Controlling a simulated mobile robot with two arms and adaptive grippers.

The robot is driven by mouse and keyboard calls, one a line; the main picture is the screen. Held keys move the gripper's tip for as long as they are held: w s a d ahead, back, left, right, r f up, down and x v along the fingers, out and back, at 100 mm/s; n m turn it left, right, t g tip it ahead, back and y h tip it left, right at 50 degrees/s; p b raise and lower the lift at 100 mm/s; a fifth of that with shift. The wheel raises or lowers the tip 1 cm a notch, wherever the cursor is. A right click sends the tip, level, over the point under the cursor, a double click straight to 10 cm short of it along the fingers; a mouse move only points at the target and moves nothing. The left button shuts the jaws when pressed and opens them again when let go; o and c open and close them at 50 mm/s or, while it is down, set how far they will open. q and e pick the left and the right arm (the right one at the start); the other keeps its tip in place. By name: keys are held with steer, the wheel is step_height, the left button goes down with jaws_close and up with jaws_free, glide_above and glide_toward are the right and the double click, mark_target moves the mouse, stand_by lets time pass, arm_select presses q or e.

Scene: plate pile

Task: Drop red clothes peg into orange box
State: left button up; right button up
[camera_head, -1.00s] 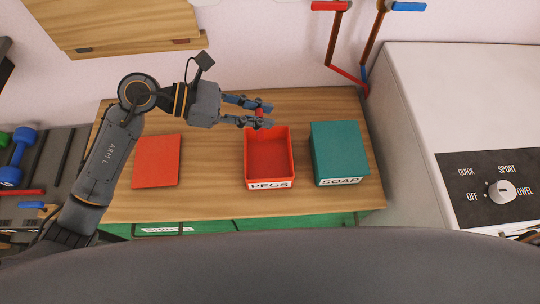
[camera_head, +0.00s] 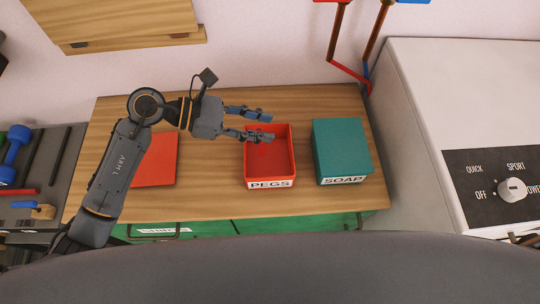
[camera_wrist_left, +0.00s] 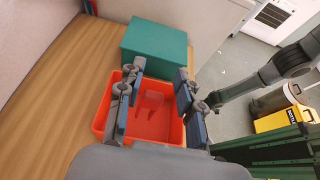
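The orange box (camera_head: 286,165), labelled PEGS, stands on the wooden top; it also shows in the left wrist view (camera_wrist_left: 101,122). My left gripper (camera_head: 263,125) is open and empty, its fingers spread above the back of the box. In the left wrist view its fingers (camera_wrist_left: 160,70) frame the box opening.
A teal box (camera_head: 340,150) labelled SOAP stands just right of the orange box. A flat red piece (camera_head: 157,162) lies to the left. A white appliance (camera_head: 450,100) with a dial borders the right side. The wooden top (camera_head: 210,190) is clear between the red piece and orange box.

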arm_select(q)
steer(key=shift+o, duration=0.4)
steer(key=shift+a+r, duration=0.1)
steer(key=shift+a, duration=0.2)
steer(key=v, duration=1.1)
steer(key=shift+a, duration=0.25)
arm_select(e)
steer(key=shift+s+d, duration=0.1)
